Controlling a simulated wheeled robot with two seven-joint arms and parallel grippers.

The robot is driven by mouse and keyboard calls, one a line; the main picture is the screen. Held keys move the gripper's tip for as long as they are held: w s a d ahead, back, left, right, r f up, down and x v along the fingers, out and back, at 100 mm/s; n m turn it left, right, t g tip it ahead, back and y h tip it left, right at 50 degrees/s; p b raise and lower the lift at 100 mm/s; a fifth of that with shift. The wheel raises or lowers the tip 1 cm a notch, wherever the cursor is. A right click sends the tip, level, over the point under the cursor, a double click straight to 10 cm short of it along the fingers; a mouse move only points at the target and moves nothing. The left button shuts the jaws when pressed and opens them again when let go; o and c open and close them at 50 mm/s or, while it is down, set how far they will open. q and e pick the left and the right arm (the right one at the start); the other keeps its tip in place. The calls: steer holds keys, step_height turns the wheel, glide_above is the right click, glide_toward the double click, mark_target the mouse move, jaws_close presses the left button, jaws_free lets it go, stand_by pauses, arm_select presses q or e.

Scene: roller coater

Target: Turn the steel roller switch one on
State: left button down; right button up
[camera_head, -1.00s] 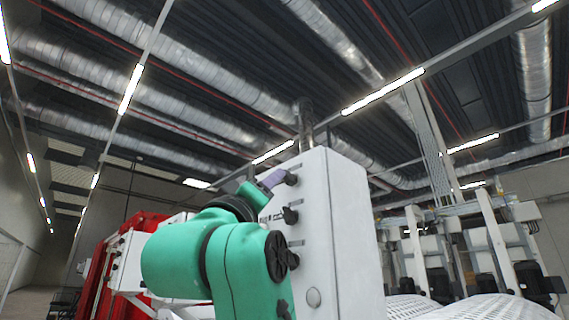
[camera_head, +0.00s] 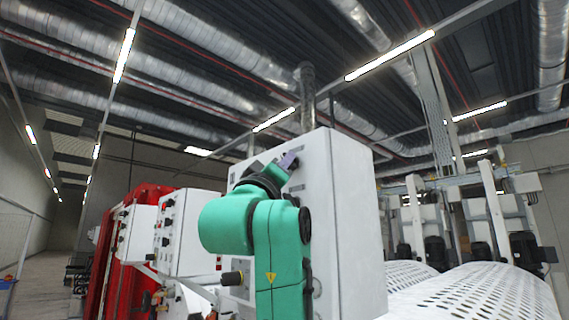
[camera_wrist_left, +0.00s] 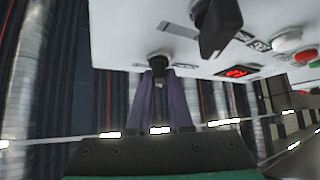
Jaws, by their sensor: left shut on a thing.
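A white control cabinet (camera_head: 345,210) stands in the middle of the head view. My left gripper (camera_head: 287,161) is up at the top of its panel, with purple fingers. In the left wrist view, the fingers (camera_wrist_left: 162,103) are closed around a small black switch knob (camera_wrist_left: 158,62) on the white panel. A larger black rotary knob (camera_wrist_left: 215,25) is beside it, apart from the fingers. The labels are too blurred to read, so I cannot tell which switch is steel roller switch one. My right gripper is not in view.
In the head view, white boxes (camera_head: 180,232) and a red machine frame (camera_head: 128,262) stand left, perforated rollers (camera_head: 490,295) right.

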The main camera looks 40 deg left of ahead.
arm_select(q)
steer(key=shift+m+h, duration=0.4)
steer(key=shift+a+r+m+g+h, duration=0.1)
steer(key=shift+a+m+g+h, duration=0.15)
steer(key=shift+m+h, duration=3.7)
steer(key=shift+a+f+m+g+h, duration=0.15)
steer(key=shift+m+g+h, duration=0.15)
steer(key=shift+m+h, duration=3.65)
steer(key=shift+a+r+m+g+h, duration=0.15)
steer(key=shift+a+m+g+h, duration=0.1)
steer(key=shift+m+h, duration=3.65)
steer(key=shift+m+y, duration=0.6)
steer(key=shift+m, duration=0.5)
